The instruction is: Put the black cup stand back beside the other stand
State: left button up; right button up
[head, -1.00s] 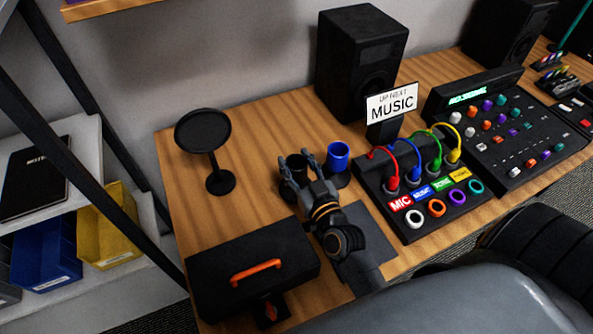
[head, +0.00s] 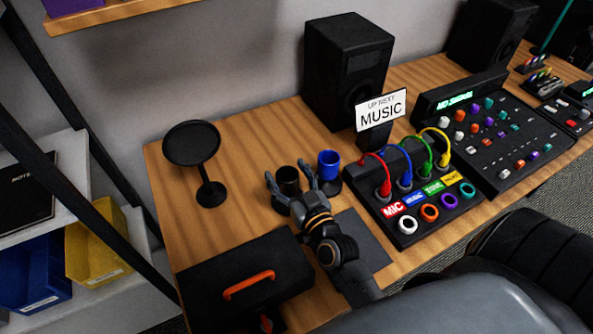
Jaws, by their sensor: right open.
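The black cup stand (head: 288,182) stands upright on the wooden table, a small black cup on a dark round base. The other stand, with a blue cup (head: 328,160), stands just to its right and slightly farther back. My right gripper (head: 291,180) is open at the near side of the black cup stand. Its two fingers reach to either side of the black cup, one at its left and one between it and the blue cup. Part of the black stand's base is hidden by the gripper. My left gripper does not show.
A black round disc on a stem (head: 192,147) stands to the left. A black case with an orange handle (head: 245,281) lies in front. The cable box (head: 415,196) with colored plugs is to the right, the speaker (head: 347,72) behind. Bare table lies left of the cups.

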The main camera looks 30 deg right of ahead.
jog(key=s+b, duration=0.1)
jog(key=s, duration=1.1)
jog(key=shift+a, duration=0.4)
